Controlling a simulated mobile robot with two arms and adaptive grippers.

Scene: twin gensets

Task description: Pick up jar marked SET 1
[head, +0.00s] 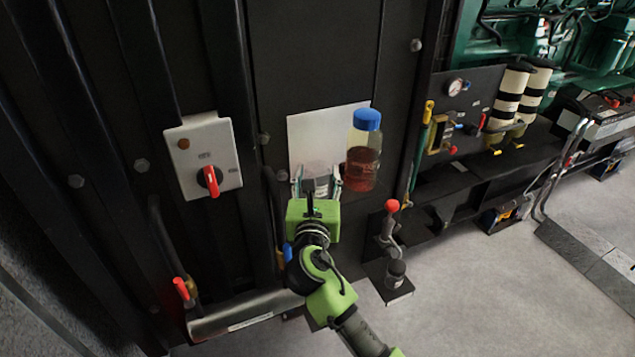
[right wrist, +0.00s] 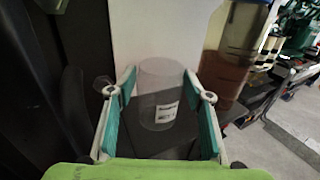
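A clear, empty-looking jar (head: 318,178) with a white label stands in front of a white panel. In the right wrist view the jar (right wrist: 158,95) sits between the fingers of my right gripper (right wrist: 164,90). The right gripper (head: 317,182) is open around the jar, with a small gap seeming to show on each side. The label's writing is too small to read. A blue-capped bottle (head: 362,150) with red-brown liquid stands just right of the jar; it also shows in the right wrist view (right wrist: 236,50). My left gripper is not in view.
A grey switch box (head: 203,155) with a red knob is on the dark cabinet at left. A red-balled lever (head: 391,207) stands low at right, near the gripper. Gauge, filters (head: 510,95) and green engine are farther right. Grey floor (head: 480,290) is open.

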